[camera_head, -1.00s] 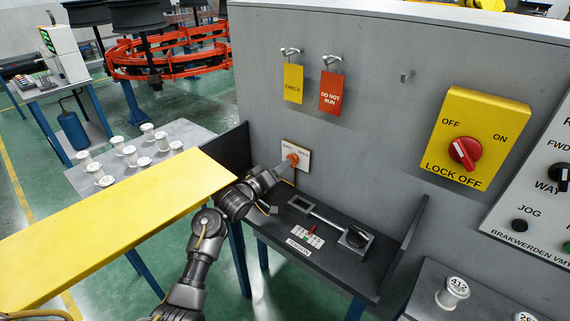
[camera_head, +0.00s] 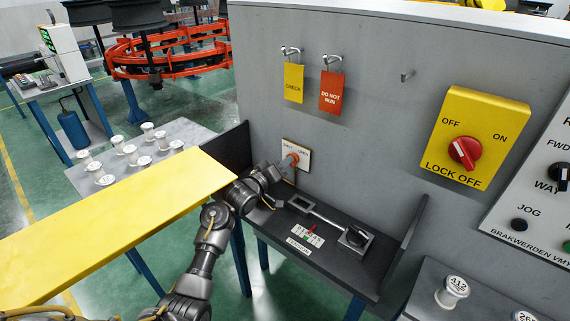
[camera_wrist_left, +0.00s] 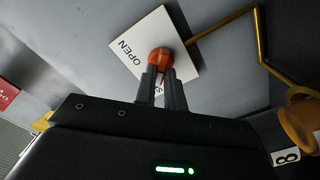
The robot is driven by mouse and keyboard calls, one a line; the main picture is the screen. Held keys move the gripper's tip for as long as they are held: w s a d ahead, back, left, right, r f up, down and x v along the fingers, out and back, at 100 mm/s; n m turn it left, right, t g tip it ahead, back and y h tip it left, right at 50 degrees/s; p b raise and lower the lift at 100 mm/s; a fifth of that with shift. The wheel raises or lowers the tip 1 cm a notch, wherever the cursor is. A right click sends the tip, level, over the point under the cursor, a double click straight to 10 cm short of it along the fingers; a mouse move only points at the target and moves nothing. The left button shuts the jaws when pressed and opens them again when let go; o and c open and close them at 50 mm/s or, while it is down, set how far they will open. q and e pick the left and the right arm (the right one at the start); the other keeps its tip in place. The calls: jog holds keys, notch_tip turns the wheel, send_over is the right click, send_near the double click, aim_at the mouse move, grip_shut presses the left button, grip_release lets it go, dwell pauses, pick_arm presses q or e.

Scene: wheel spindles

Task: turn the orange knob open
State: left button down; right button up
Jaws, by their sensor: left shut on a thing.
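The orange knob (camera_head: 294,157) sits on a small white plate (camera_head: 303,150) low on the grey panel wall. In the left wrist view the knob (camera_wrist_left: 158,57) stands out from the white plate (camera_wrist_left: 131,36), whose word OPEN shows and whose other word is mostly hidden. My left gripper (camera_head: 284,164) reaches the plate from the front left. In the left wrist view my left gripper (camera_wrist_left: 160,75) has its two fingers shut on the knob, which shows above and between their tips. My right gripper is in neither view.
A black shelf (camera_head: 270,229) with a lever clamp (camera_head: 330,221) lies below the knob. A yellow board (camera_head: 110,235) runs along the left of my arm. Yellow CHECK (camera_head: 293,83) and red DO NOT RUN (camera_head: 331,92) tags hang above. A brass-coloured pipe (camera_wrist_left: 259,45) bends near the plate.

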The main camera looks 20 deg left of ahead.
pick_arm(q)
jog(key=shift+s+d+m, duration=0.1)
jog(key=shift+d+m, duration=0.1)
jog(key=shift+m, duration=4.25)
jog(key=shift+s+d+m, duration=0.1)
jog(key=shift+d+m, duration=0.05)
jog(key=shift+m, duration=4.3)
jog(key=c, duration=1.5)
grip_release()
jog(key=shift+w, duration=0.1)
